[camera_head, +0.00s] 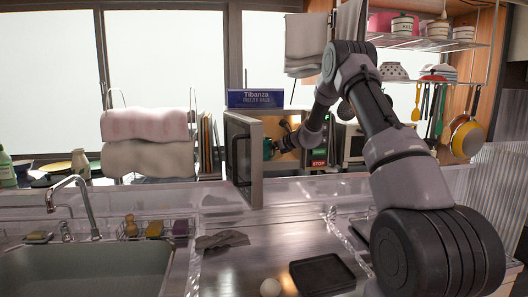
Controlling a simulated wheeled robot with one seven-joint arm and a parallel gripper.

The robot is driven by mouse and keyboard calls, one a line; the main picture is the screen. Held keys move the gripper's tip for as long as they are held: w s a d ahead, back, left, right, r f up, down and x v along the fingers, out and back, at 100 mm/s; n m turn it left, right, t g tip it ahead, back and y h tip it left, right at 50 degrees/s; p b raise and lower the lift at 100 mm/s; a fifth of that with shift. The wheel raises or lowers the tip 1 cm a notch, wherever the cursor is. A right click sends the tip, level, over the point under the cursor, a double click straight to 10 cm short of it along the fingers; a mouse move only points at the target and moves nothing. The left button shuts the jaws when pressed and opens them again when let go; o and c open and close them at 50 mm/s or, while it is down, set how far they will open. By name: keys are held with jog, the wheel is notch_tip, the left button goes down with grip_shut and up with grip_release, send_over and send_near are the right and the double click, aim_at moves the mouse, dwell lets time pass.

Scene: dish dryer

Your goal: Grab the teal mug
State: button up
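A small patch of teal (267,149), likely the teal mug, shows just past the edge of the open door (257,165) of the dish dryer. Most of it is hidden by the door and by my gripper. My gripper (277,143) is at the dryer's opening, right beside the teal patch. Its fingers are small and dark here, so I cannot tell whether they touch or hold the mug. The dryer's front panel, with green and red "STOP" buttons (319,157), is to the right of my gripper.
The dryer door stands open toward the counter, close to my gripper's left. A blue sign (255,98) sits above it. A sink (85,270) is at left.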

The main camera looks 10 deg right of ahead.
jog(key=c, duration=1.2)
jog(key=shift+a, duration=0.1)
grip_shut()
jog(key=shift+r, duration=0.2)
